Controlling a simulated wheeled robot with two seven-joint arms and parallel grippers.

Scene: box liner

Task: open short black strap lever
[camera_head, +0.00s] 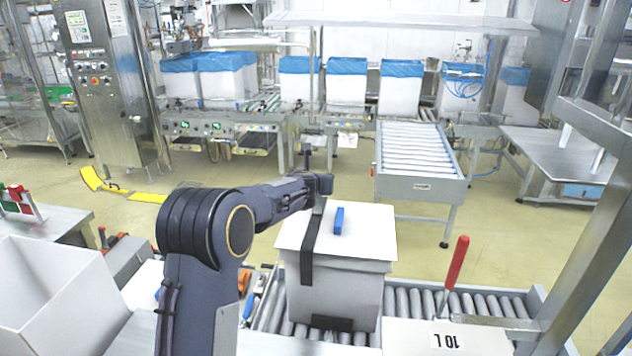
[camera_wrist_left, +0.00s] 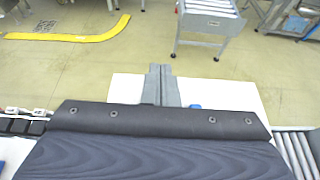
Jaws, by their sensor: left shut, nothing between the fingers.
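A white box (camera_head: 335,300) with a white lid (camera_head: 365,222) stands on the roller conveyor. A black strap (camera_head: 309,258) runs over the left part of the lid and down the front face. A short black piece (camera_head: 331,323) sits low on the box's front; I cannot tell which of the two is the lever. My left gripper (camera_head: 318,206) is shut and empty, over the lid's back part near the strap's upper end. In the wrist view its closed fingers (camera_wrist_left: 161,85) are over the white lid (camera_wrist_left: 225,93); contact is unclear. My right gripper is not in view.
A blue handle (camera_head: 339,221) stands up on the lid, just right of the strap. A red-handled lever (camera_head: 457,264) rises at the right of the rollers (camera_head: 415,300). An open white box (camera_head: 50,300) is at the left. Blue-lined boxes (camera_head: 401,90) stand at the back.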

